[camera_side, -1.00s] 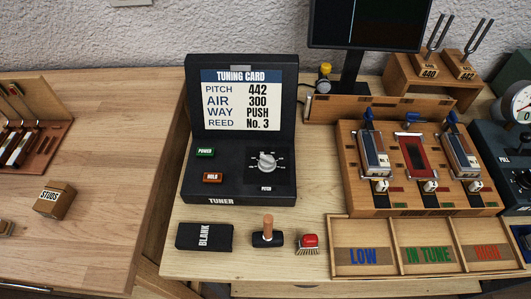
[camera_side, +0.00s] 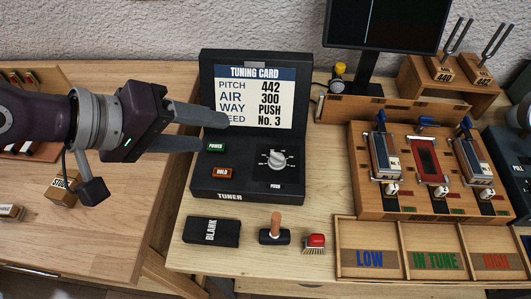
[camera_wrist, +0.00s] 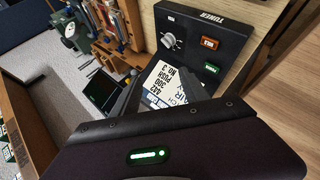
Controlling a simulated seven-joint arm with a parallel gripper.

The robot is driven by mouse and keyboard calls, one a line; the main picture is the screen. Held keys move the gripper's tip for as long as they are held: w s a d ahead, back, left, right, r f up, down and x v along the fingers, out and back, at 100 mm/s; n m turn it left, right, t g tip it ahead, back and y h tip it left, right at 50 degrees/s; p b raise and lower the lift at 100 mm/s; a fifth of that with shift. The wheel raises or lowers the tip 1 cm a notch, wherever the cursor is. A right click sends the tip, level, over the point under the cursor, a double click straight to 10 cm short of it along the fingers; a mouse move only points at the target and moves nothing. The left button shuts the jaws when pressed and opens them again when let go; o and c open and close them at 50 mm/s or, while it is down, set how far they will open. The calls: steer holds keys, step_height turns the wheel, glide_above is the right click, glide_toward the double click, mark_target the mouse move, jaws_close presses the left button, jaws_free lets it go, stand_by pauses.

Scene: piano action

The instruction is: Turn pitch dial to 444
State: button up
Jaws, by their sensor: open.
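The black tuner (camera_side: 240,185) stands at the left of the bench, its lid raised. Its card (camera_side: 262,97) reads pitch 442, air 300, way push, reed No. 3. The silver pitch dial (camera_side: 277,160) is at the right of the tuner's panel, with the green POWER button (camera_side: 216,147) and red-brown HOLD button (camera_side: 222,173) to its left. My gripper (camera_side: 226,134) is open and empty, in front of the card's lower left and left of the dial, apart from it. In the wrist view the dial (camera_wrist: 170,41) shows upper middle, and the card is partly hidden.
A BLANK box (camera_side: 211,232), a wooden-handled tool (camera_side: 274,232) and a red brush (camera_side: 314,243) lie in front of the tuner. To the right are a reed rack (camera_side: 360,185) and a LOW/IN TUNE/HIGH tray (camera_side: 402,232). A monitor (camera_side: 380,25) stands behind.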

mark_target(276, 157)
steer(key=d+f+n+t+h, duration=0.2)
steer(key=d+f+n+h, duration=0.2)
steer(key=d+n, duration=0.85)
steer(key=f+n+t, duration=0.1)
steer(key=n, duration=0.1)
steer(key=f+n+y, duration=0.1)
steer(key=f+n, duration=0.1)
steer(key=n, duration=0.1)
steer(key=w+a+f+n+t+y, duration=0.1)
steer(key=n, duration=0.2)
steer(key=shift+f+t, duration=0.3)
steer(key=shift+f, duration=0.05)
steer(key=a+f+n+y, duration=0.2)
steer(key=f+n, duration=0.1)
steer(key=w+f+n+y, duration=0.1)
steer(key=n, duration=0.1)
steer(key=shift+a+f+t, duration=0.2)
steer(key=shift+a+t, duration=0.2)
steer(key=x, duration=0.5)
steer(key=shift+w+d, duration=0.15)
steer(key=shift+w, duration=0.2)
steer(key=shift+w+d+f, duration=0.25)
steer(key=shift+w, duration=0.1)
